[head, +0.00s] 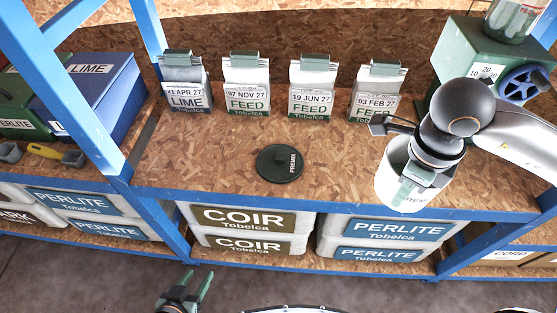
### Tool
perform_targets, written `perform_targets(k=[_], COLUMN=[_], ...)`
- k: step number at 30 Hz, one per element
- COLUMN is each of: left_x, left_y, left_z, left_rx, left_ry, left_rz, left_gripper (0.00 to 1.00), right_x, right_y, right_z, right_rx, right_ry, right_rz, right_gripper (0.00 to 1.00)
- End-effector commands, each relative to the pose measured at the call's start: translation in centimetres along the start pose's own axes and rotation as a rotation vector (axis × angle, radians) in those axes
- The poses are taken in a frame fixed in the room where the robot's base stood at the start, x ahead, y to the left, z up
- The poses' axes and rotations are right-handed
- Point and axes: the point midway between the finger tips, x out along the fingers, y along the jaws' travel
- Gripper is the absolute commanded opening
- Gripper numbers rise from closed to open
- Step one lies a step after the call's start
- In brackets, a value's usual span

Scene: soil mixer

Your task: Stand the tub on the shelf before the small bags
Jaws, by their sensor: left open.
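A white tub (391,185) with partly hidden lettering is at my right gripper (416,183), over the shelf's front edge at the right. The green fingers overlap the tub and appear closed on its wall; the far side is hidden. My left gripper (187,288) is open and empty, low in front of the shelves. The small bags stand upright in a row at the back of the shelf (220,165): a LIME bag (185,88) at the left, then FEED bags (246,90), (312,92), (368,100). The arm is close to the rightmost bag.
A dark green round disc marked PREMIX (279,163) lies on the shelf before the middle bags. A green machine with a blue wheel (519,86) stands at the right. A blue post (70,80) bounds the left. COIR (250,217) and PERLITE (400,230) sacks lie below.

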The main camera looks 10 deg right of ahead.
Motion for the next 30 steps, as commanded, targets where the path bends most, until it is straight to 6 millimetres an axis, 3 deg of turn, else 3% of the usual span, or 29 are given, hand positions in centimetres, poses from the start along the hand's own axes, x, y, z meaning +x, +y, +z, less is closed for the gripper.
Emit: perform_targets(k=[6,11,21,24,30], left_x=[0.0,-0.1,-0.4,-0.3,-0.3], left_y=[0.0,0.1,-0.2,-0.3,-0.4], left_z=[0.0,-0.2,-0.4,-0.3,-0.1], left_rx=[-0.001,-0.002,-0.003,-0.003,-0.003], left_ry=[0.000,0.001,0.008,0.006,0.001], left_rz=[0.000,0.000,-0.007,-0.009,-0.010], left_gripper=[0.50,0.50,0.50,0.50,0.50], right_x=[0.0,0.9,4.8,7.0,9.4], right_y=[-0.1,-1.5,-6.2,-7.2,-8.4], right_z=[0.1,1.7,7.1,8.2,9.7], right_rx=[0.000,0.002,0.003,0.001,0.000], right_ry=[0.000,0.000,0.001,0.004,0.001], right_rz=[-0.001,0.001,0.003,0.002,0.000], right_gripper=[0.00,0.00,0.00,0.00,0.00])
